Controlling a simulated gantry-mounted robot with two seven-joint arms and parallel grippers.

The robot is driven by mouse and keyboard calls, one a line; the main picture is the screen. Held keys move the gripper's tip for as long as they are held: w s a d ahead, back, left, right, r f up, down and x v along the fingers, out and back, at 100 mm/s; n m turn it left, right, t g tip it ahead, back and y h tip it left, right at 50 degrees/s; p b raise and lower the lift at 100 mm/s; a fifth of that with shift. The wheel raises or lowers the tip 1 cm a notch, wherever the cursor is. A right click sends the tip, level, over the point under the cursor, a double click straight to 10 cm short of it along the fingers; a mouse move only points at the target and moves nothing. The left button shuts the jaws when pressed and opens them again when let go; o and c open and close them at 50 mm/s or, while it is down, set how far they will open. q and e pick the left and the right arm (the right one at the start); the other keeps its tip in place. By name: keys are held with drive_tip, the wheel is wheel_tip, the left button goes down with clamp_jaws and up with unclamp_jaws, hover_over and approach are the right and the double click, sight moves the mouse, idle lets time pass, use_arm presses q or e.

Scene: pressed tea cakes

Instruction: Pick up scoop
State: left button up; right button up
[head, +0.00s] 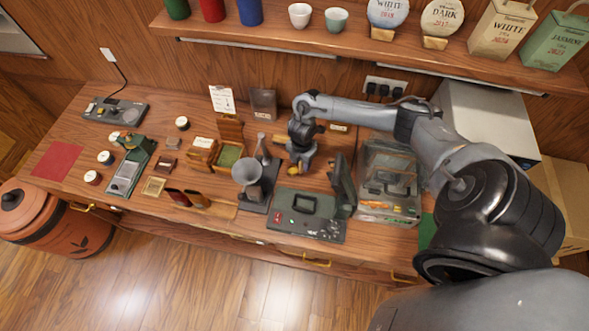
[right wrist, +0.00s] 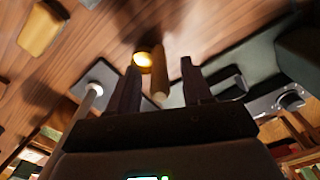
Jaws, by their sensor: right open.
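The scoop (right wrist: 160,78) shows in the right wrist view as a wooden handle with a shiny brass end beside its far tip. My right gripper (right wrist: 161,84) is open, with one dark finger on each side of the handle. I cannot tell whether either finger touches it. In the head view my right gripper (head: 300,162) points down at the desk, just right of the grey funnel stand. My left gripper is not in view.
A grey funnel (head: 247,172) stands left of my right gripper. A dark press with a raised lid (head: 342,185) is at its front right, and a clear-topped machine (head: 388,180) is further right. A shelf (head: 350,45) with tins and cups runs above the desk.

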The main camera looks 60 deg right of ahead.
drive_tip(key=shift+c, duration=0.4)
clamp_jaws()
drive_tip(key=shift+r, duration=0.15)
